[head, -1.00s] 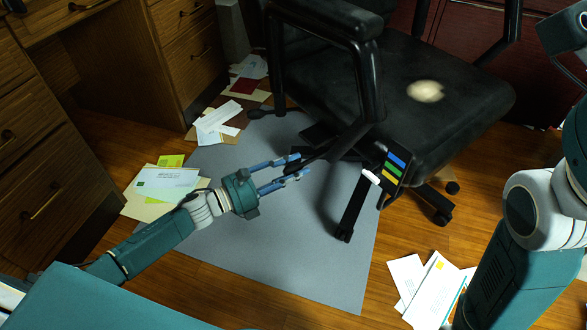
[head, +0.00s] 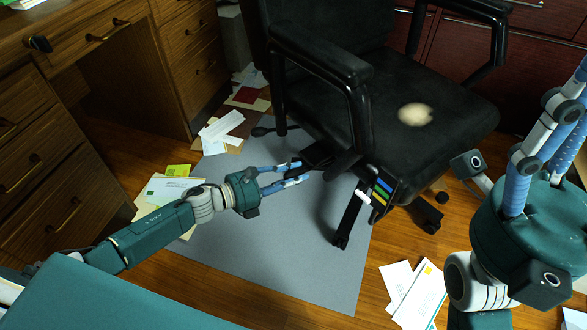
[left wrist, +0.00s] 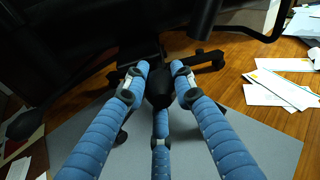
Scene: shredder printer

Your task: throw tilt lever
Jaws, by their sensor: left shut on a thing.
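A black office chair (head: 440,95) stands on a grey floor mat (head: 285,265). My left gripper (head: 300,172) reaches in from the left, below the near armrest and beside the seat's underside. Its blue fingers are shut on a black knob, which I take for the tilt lever. In the left wrist view the fingers (left wrist: 158,80) close around this rounded black knob (left wrist: 158,92). Its stem is mostly hidden. Another black paddle lever (head: 262,131) sticks out farther back. My right gripper (head: 572,115) points upward at the right edge, its fingertips partly cut off.
A label panel with coloured stripes (head: 380,190) hangs at the seat's front edge. A wooden desk (head: 185,65) stands on the left. Papers lie beside the desk (head: 222,127), left of the mat (head: 168,192) and at the lower right (head: 415,295). The near mat is clear.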

